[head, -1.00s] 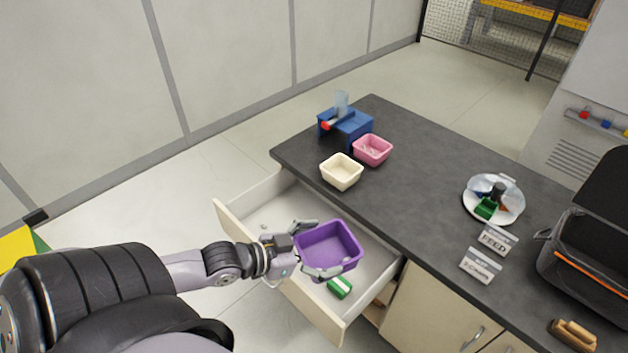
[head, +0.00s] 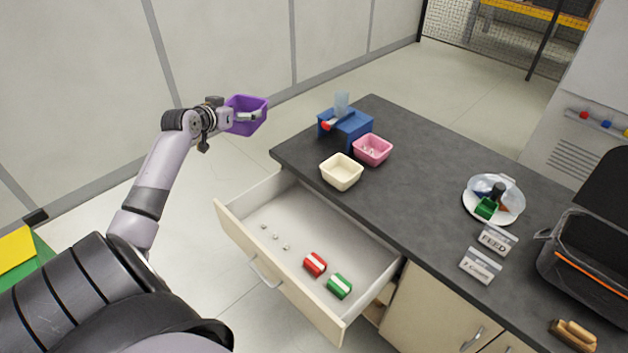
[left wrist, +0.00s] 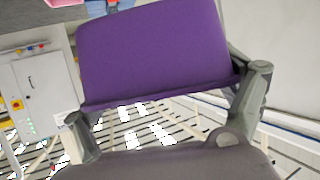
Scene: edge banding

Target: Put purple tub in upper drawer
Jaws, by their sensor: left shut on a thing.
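The purple tub (head: 247,116) is held in the air to the left of the counter's far corner, tilted. My left gripper (head: 240,117) is shut on it. In the left wrist view the tub (left wrist: 155,55) fills the upper middle, between the two fingers (left wrist: 165,110). The upper drawer (head: 345,232) is pulled out. Inside it lie a red-and-white roll (head: 315,264), a green-and-white roll (head: 339,286) and several small pale pieces (head: 275,237). My right gripper does not show.
On the dark counter (head: 420,190) stand a cream tub (head: 341,172), a pink tub (head: 373,149), a blue device (head: 345,126), a white plate (head: 494,200) with parts, two label cards (head: 497,239), a black bag (head: 588,262) and a wooden-backed brush (head: 573,334).

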